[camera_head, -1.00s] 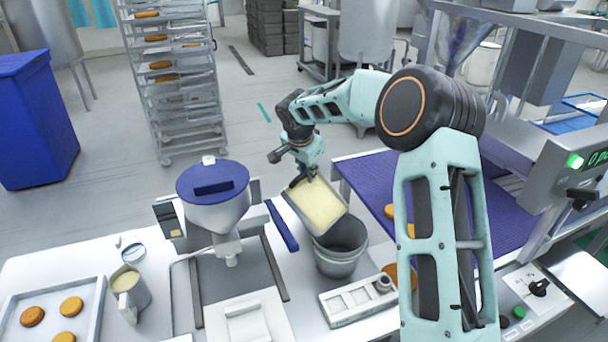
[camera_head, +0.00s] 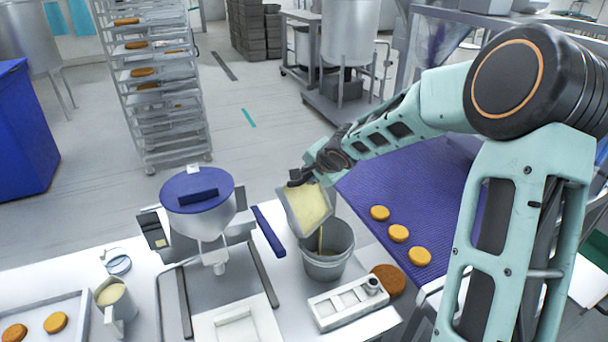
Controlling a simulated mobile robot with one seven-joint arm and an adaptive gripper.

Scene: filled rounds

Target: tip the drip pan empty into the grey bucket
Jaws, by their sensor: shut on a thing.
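The drip pan (camera_head: 310,207) is a shallow metal tray with a pale cream filling in it. It is tilted steeply above the grey bucket (camera_head: 326,266). A thin stream of the filling (camera_head: 320,240) runs from its lower edge into the bucket's mouth. My gripper (camera_head: 301,180) is shut on the pan's upper edge; the fingertips are small and partly hidden at this distance. The bucket stands upright on the white table, and its floor is mostly out of sight.
A depositor with a blue-lidded hopper (camera_head: 200,200) stands left of the bucket. A white compartmented block (camera_head: 345,303) sits in front of it. A purple conveyor belt (camera_head: 412,190) with round cakes lies to the right. A jug (camera_head: 116,302) stands at the left.

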